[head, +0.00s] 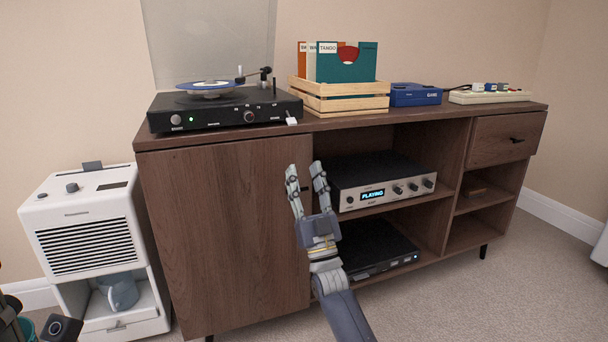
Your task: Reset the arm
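My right gripper (305,178) is in front of the brown wooden cabinet (220,225), near the right edge of its closed door. Its fingers point up and stand apart with nothing between them, so it is open and empty. My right arm comes up from the bottom of the head view. At the lower left corner, dark parts (40,325) show, probably of my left arm; the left gripper's fingers cannot be made out there.
A turntable (222,112), a wooden crate (340,104) of records, a blue box (416,94) and a pale device (488,96) stand on the cabinet. An amplifier (385,185) reading "PLAYING" sits on a shelf. A white machine (90,235) stands at left. Carpet is clear at lower right.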

